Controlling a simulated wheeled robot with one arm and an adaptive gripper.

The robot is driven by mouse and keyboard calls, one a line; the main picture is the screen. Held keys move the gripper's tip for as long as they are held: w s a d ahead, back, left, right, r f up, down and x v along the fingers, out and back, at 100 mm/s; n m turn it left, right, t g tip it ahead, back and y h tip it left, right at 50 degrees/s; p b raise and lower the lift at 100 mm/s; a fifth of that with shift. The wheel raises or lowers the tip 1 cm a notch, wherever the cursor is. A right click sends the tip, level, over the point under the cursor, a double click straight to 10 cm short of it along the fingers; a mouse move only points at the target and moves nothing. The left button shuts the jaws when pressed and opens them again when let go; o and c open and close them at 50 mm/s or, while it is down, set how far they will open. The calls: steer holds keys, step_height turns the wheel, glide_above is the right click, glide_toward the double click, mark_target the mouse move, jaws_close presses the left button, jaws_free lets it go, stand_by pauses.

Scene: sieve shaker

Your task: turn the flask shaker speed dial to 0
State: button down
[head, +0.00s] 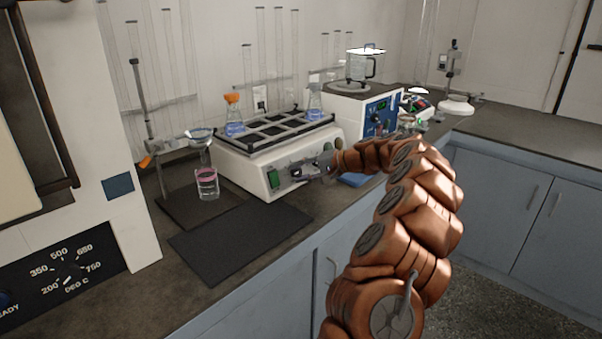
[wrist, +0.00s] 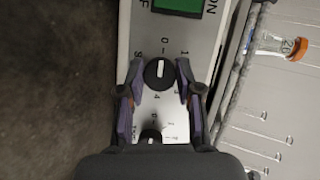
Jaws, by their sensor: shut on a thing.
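The flask shaker (head: 245,161) is a white box with a black-framed platform holding flasks, standing on the bench in the head view. Its front has a green switch (head: 273,178), which also shows at the top of the wrist view (wrist: 178,6). The round black speed dial (wrist: 159,73) has a white pointer line, upright in the wrist view and roughly towards the 0 mark. My gripper (wrist: 159,67) is shut on this dial, one purple-grey finger on each side. In the head view my gripper (head: 312,170) is at the shaker's front and hides the dial.
A second black knob (wrist: 150,137) is partly hidden below the dial. A dark mat (head: 240,240) lies in front of the shaker. A beaker (head: 206,183) with pink liquid stands to its left. A blue-panelled hotplate (head: 378,115) with a glass vessel stands to its right.

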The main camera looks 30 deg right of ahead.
steer(key=shift+a+f, duration=0.1)
steer(key=shift+f, duration=0.05)
steer(key=c, duration=0.8)
jaws_free()
steer(key=v, duration=1.2)
